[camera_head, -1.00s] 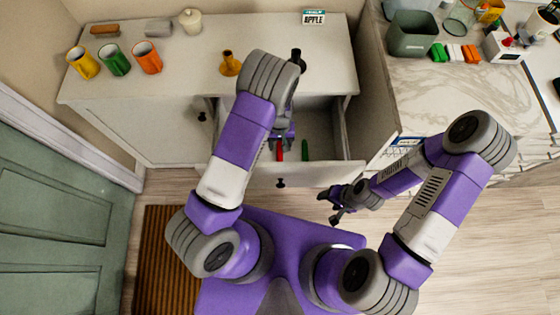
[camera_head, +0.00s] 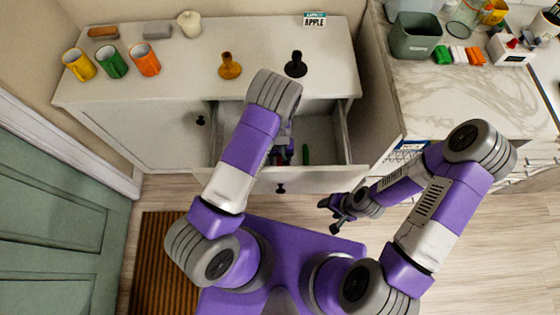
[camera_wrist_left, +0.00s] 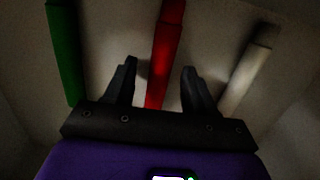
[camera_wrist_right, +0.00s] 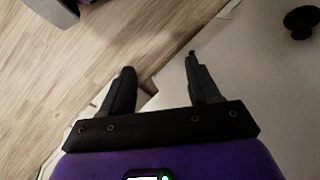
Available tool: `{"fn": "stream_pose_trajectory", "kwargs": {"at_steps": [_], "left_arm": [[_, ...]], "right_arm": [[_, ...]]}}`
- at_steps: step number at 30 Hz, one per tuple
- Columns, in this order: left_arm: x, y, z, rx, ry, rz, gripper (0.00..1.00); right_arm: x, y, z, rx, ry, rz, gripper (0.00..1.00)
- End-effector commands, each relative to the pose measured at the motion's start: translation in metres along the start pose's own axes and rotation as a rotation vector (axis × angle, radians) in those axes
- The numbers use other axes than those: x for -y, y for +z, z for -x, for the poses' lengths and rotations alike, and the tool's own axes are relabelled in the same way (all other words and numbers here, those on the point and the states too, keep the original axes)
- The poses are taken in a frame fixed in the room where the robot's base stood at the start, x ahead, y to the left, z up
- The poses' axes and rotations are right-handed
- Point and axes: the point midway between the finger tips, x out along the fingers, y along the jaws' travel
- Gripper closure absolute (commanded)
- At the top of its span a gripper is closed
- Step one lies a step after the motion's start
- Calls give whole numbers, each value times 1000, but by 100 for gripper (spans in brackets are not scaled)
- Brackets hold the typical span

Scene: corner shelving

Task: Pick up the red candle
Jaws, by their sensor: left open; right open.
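The red candle (camera_wrist_left: 164,55) lies in the open drawer (camera_head: 325,150), seen in the left wrist view between the two fingers of my left gripper (camera_wrist_left: 160,75). The fingers are open, with a gap on each side of the candle. In the head view my left gripper (camera_head: 281,155) is down in the drawer and hides the red candle. A green candle (camera_wrist_left: 64,50) lies to its left and a white candle (camera_wrist_left: 250,70) to its right in the left wrist view. My right gripper (camera_wrist_right: 155,85) is open and empty, outside the drawer to the right.
An orange candle holder (camera_head: 229,67) and a black one (camera_head: 296,66) stand on the cabinet top (camera_head: 190,75), with several mugs (camera_head: 113,62) at the left. The drawer's front (camera_head: 310,177) and side walls surround my left gripper. A marble counter (camera_head: 440,95) is at the right.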

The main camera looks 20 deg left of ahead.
Motion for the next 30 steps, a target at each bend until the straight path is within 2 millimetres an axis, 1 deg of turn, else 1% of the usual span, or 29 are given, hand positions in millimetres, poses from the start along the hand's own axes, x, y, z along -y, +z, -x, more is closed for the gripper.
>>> {"fn": "stream_pose_trajectory", "kwargs": {"at_steps": [1, 9, 11, 30], "left_arm": [[0, 0, 0, 0, 0, 0, 51], [0, 0, 0, 0, 0, -1, 92], [0, 0, 0, 0, 0, -1, 100], [0, 0, 0, 1, 0, -1, 100]], "right_arm": [[0, 0, 0, 0, 0, 0, 39], [0, 0, 0, 0, 0, 0, 39], [0, 0, 0, 0, 0, 0, 39], [0, 0, 0, 0, 0, 0, 39]]}}
